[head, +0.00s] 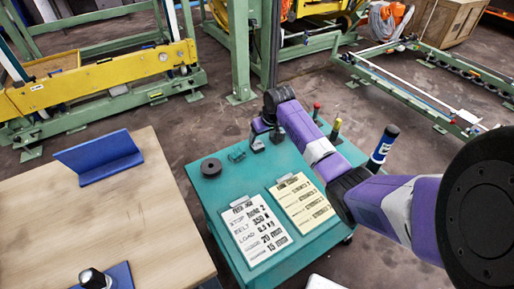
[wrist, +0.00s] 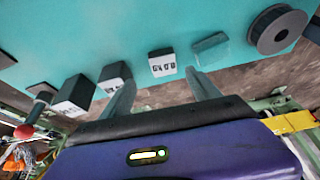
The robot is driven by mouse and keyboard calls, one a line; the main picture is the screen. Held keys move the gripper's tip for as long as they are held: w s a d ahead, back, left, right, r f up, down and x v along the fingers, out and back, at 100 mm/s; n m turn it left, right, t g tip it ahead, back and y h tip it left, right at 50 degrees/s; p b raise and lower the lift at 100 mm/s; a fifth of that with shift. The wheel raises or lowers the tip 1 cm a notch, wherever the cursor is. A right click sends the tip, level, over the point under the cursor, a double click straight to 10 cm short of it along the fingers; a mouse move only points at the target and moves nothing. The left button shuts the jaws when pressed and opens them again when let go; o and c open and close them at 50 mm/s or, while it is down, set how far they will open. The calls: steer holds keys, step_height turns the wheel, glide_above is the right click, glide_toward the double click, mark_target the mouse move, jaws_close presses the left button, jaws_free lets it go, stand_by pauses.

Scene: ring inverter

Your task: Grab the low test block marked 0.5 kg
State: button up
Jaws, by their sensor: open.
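The low test block (wrist: 162,64) is a small dark block with a white label on the teal bench top; the upside-down label appears to read 0.5 kg. My gripper (wrist: 161,78) is open, with its two grey fingers pointing toward the bench and the low block lying ahead between the fingertip lines, not visibly touched. Two taller dark blocks with white labels, one nearer (wrist: 113,78) and one farther left (wrist: 75,95), stand left of it in the wrist view. In the head view my gripper (head: 266,139) is over the bench's far edge, and the low block is hard to make out.
A teal block (wrist: 210,50) and a black ring (wrist: 275,30) lie to the right in the wrist view. The ring also shows in the head view (head: 211,168). Two label boards (head: 256,230) (head: 302,203) lie on the teal bench (head: 208,200).

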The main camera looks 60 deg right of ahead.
mark_target(257, 144)
steer(key=x, duration=0.4)
steer(key=b+x, duration=0.1)
steer(key=x, duration=0.1)
steer(key=shift+w+a+f, duration=0.25)
steer(key=shift+w+f, duration=0.05)
steer(key=shift+w, duration=0.05)
steer(key=shift+r, duration=0.1)
jaws_close()
